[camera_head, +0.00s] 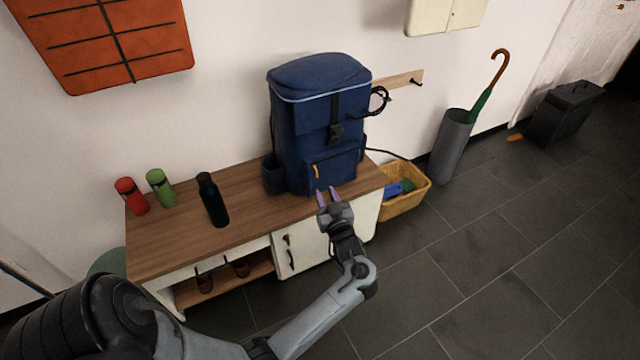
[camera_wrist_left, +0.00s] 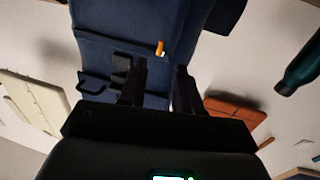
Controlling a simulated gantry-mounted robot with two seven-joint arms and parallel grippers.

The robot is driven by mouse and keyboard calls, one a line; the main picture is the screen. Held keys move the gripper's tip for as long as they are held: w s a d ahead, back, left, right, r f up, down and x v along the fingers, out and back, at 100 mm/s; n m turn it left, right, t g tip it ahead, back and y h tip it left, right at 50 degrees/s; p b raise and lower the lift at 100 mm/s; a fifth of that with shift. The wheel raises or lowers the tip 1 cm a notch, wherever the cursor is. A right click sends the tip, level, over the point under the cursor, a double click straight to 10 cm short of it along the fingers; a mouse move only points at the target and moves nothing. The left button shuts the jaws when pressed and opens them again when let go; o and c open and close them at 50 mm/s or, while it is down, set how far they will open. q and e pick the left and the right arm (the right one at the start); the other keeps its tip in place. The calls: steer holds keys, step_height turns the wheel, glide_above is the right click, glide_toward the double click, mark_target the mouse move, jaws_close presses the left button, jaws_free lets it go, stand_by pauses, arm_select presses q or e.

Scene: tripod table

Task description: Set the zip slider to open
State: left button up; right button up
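A blue backpack (camera_head: 318,120) stands upright on a wooden-topped bench (camera_head: 240,208). A small orange zip slider (camera_head: 316,171) shows at the left side of its front pocket. My left gripper (camera_head: 328,192) is in front of the pocket, a little below and right of the slider, with its fingers apart and nothing between them. In the left wrist view the slider (camera_wrist_left: 160,48) lies just beyond the fingertips of the left gripper (camera_wrist_left: 157,75), with a visible gap. My right gripper is not in view.
A dark bottle (camera_head: 212,200), a green can (camera_head: 160,187) and a red can (camera_head: 131,195) stand on the bench, left of the backpack. A yellow basket (camera_head: 404,203) and a grey umbrella stand (camera_head: 450,145) are on the floor to the right.

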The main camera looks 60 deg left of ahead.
mark_target(317, 175)
arm_select(q)
steer(key=b+x, duration=0.2)
steer(key=x, duration=0.4)
steer(key=shift+a, duration=0.3)
steer(key=shift+w+a+b, duration=0.1)
steer(key=shift+a+b, duration=0.1)
steer(key=shift+b, duration=0.1)
steer(key=shift+a+r, duration=0.1)
steer(key=c, duration=0.6)
jaws_close()
